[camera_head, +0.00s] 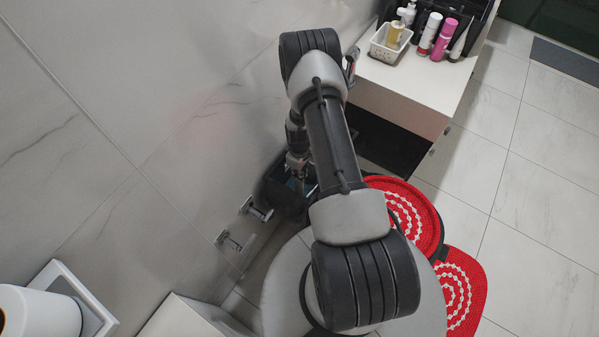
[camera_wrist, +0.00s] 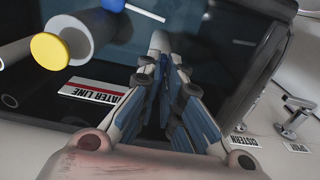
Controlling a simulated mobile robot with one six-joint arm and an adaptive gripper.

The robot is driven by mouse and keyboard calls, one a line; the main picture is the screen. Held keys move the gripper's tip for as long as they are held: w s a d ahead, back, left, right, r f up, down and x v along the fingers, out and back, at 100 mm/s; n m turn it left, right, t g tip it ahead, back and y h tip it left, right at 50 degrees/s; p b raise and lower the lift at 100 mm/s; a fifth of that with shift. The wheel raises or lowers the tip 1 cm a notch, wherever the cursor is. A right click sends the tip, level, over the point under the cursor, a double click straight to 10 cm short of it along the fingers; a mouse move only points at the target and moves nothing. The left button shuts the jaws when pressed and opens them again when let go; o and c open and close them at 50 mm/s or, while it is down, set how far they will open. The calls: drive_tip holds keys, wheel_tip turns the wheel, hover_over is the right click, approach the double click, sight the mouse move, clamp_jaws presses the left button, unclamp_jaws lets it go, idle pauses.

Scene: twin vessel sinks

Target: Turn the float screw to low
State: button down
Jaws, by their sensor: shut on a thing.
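The open dark cistern (camera_head: 276,190) sits low against the wall, mostly behind my arm in the head view. In the wrist view its dark interior holds a white WATER LINE label (camera_wrist: 95,91), partly cut off from sight. My gripper (camera_wrist: 164,68) reaches into it, with its blue-padded fingers drawn together at the tips. A small pale, rounded piece (camera_wrist: 159,42) shows at the fingertips and appears to be the float screw. The fingers look closed on it, but they hide most of it, so its setting cannot be read. In the head view my gripper (camera_head: 299,170) is small and partly hidden.
A grey cylinder with a yellow end (camera_wrist: 50,51) lies left of the fingers. Wall valves (camera_head: 258,208) stand beside the cistern; one (camera_wrist: 296,116) shows at the wrist view's right. A white cabinet (camera_head: 425,85) with bottles stands behind. Red mats (camera_head: 408,215) lie right.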

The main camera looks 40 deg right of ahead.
drive_tip(key=shift+n, duration=0.3)
drive_tip(key=n+b, duration=0.1)
drive_tip(key=n, duration=0.3)
drive_tip(key=n+b, duration=0.1)
drive_tip(key=n, duration=0.3)
drive_tip(key=shift+n, duration=0.3)
drive_tip(key=n, duration=0.4)
drive_tip(key=shift+b, duration=0.4)
drive_tip(key=n, duration=0.4)
drive_tip(key=shift+n, duration=0.4)
drive_tip(key=c, duration=1.8)
unclamp_jaws()
drive_tip(key=shift+o, duration=0.2)
drive_tip(key=shift+r, duration=0.1)
wheel_tip(320, 180, up, 12)
